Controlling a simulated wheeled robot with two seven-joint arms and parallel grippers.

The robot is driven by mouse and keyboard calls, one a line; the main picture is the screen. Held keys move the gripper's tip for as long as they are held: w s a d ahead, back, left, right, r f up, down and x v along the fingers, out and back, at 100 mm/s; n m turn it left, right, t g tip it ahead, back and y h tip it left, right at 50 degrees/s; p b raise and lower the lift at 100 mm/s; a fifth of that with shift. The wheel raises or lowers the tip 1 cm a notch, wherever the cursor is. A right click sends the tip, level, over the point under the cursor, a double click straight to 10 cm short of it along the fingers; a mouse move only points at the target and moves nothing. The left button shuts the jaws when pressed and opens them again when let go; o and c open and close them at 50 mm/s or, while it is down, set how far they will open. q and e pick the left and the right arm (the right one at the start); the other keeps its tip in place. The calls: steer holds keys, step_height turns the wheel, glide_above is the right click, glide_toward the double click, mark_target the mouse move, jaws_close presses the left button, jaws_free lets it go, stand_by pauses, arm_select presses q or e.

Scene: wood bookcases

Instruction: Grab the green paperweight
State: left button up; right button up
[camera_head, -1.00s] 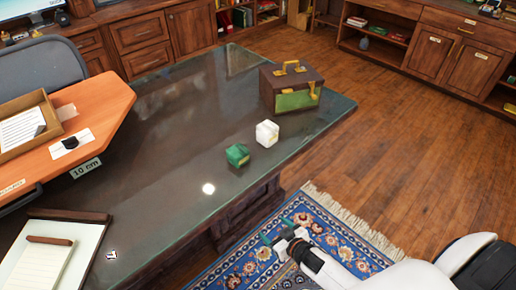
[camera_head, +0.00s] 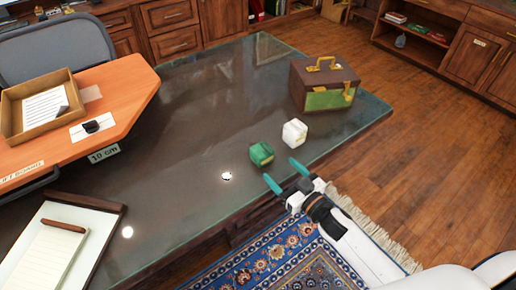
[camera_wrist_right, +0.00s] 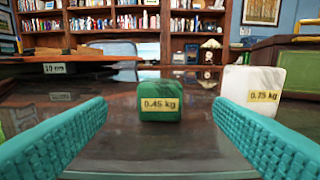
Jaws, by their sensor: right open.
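The green paperweight (camera_head: 261,154) is a small green block on the dark glass-topped desk, near its front edge. In the right wrist view the green paperweight (camera_wrist_right: 160,100) carries a label reading 0.45 kg and stands ahead, between the two teal fingers. My right gripper (camera_head: 284,176) is open and empty, at the desk's front edge, just short of the green paperweight and apart from it. A white block (camera_head: 294,133) stands right of the green one; in the wrist view this white block (camera_wrist_right: 252,97) reads 0.75 kg. My left gripper is not in view.
A brown and green box (camera_head: 325,85) with a handle stands at the desk's far right. An orange raised board (camera_head: 130,105) with a tray (camera_head: 14,118) is at left. A notepad (camera_head: 50,245) lies front left. The desk middle is clear.

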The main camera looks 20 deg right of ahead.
mark_target(258, 145)
steer(key=x, duration=0.6)
steer(key=p+x, duration=0.1)
steer(key=x, duration=0.5)
steer(key=shift+r, duration=0.25)
steer(key=shift+c, duration=0.4)
steer(key=c, duration=1.2)
steer(key=shift+r, duration=0.15)
steer(key=shift+c, duration=0.6)
